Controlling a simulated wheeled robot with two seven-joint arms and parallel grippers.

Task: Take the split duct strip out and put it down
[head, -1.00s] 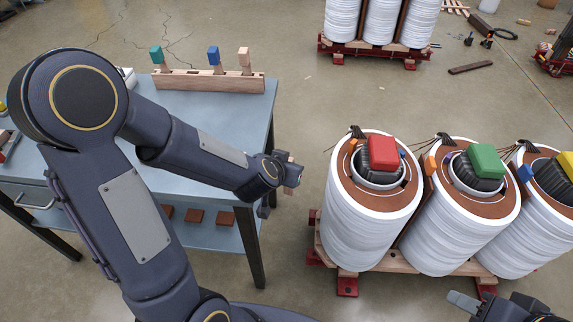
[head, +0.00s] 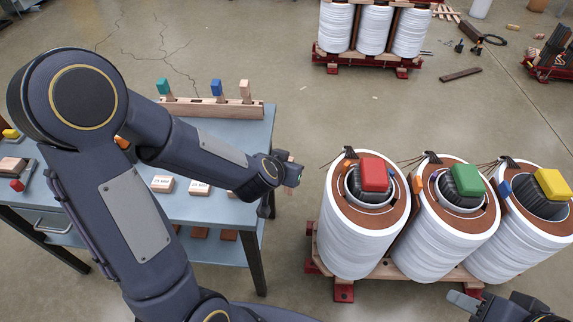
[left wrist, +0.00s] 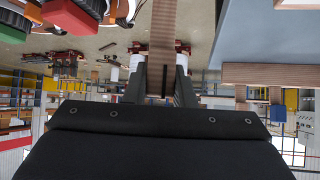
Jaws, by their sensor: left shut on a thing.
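My left gripper (head: 290,174) is at the gap between the blue-grey table and the wound coils. In the left wrist view, the left gripper (left wrist: 162,80) is shut on a brown strip, which I take to be the split duct strip (left wrist: 163,28). The strip runs up out of that picture between the fingers, clear of the coils. In the head view only a small brownish end shows at the gripper. My right gripper (head: 464,302) shows only partly at the bottom right, beside the coil stand, and its opening is unclear.
Three white coils (head: 350,230) stand on a red-footed wooden stand, topped by red (head: 374,174), green (head: 468,178) and yellow (head: 552,183) blocks. The table (head: 205,210) carries a wooden rack (head: 215,108) with coloured-top pegs and small blocks. Another coil set (head: 374,30) stands behind.

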